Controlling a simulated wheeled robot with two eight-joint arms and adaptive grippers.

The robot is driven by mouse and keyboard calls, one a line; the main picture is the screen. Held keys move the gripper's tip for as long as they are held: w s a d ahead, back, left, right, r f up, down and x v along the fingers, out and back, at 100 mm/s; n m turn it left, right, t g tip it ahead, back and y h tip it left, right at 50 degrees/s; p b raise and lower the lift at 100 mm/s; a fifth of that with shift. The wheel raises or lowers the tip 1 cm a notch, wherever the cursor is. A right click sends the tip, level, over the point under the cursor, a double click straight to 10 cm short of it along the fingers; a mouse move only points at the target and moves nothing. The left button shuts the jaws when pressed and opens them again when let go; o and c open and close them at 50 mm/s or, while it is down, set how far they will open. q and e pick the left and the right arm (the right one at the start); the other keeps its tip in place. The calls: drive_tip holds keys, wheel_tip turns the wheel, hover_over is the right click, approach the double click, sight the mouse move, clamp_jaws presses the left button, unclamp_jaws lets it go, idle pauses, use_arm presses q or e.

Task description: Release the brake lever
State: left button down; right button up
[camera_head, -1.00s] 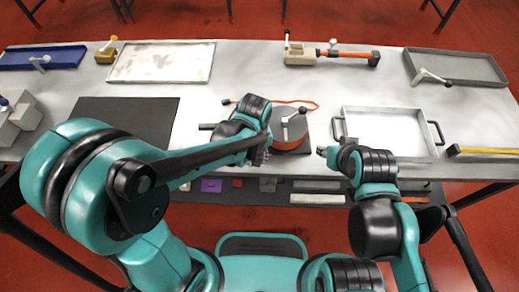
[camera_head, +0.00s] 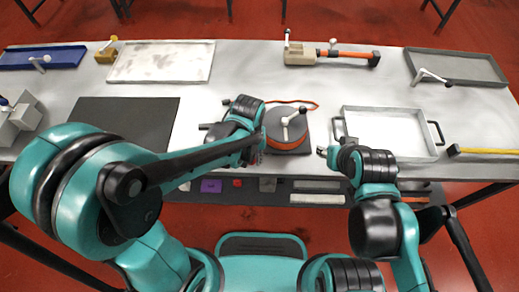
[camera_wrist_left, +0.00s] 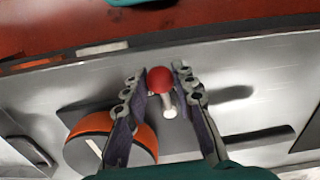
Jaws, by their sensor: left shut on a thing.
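A brake unit with a dark drum (camera_head: 284,130) and an orange band stands at the front middle of the bench; a pale handle rises from its top. In the left wrist view the orange-banded drum (camera_wrist_left: 92,150) is at lower left. A red ball knob (camera_wrist_left: 160,78) on a short metal stem sits between the fingertips of my left gripper (camera_wrist_left: 158,84), which is shut on it. In the head view my left gripper (camera_head: 256,150) is beside the drum's left side and hides the knob. My right gripper (camera_head: 326,152) is right of the drum; its fingers are too small to judge.
A white tray (camera_head: 346,112) with black handles stands to the right. A yellow bar (camera_head: 485,151) lies at the right front edge. A dark mat (camera_head: 125,112) lies to the left. A clamp with an orange bar (camera_head: 345,54) and several trays line the back.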

use_arm(q)
drive_tip(key=shift+a, duration=0.1)
drive_tip(key=shift+a+m, duration=0.65)
drive_tip(key=shift+m, duration=0.65)
drive_tip(key=shift+w+a+m, duration=0.15)
drive_tip(key=shift+a+m, duration=0.3)
drive_tip(key=shift+m, duration=0.25)
drive_tip(key=c, duration=1.3)
unclamp_jaws()
drive_tip(key=shift+r, duration=0.1)
wheel_tip(320, 180, up, 7)
drive_tip(key=p, duration=0.5)
drive_tip(key=shift+p, duration=0.3)
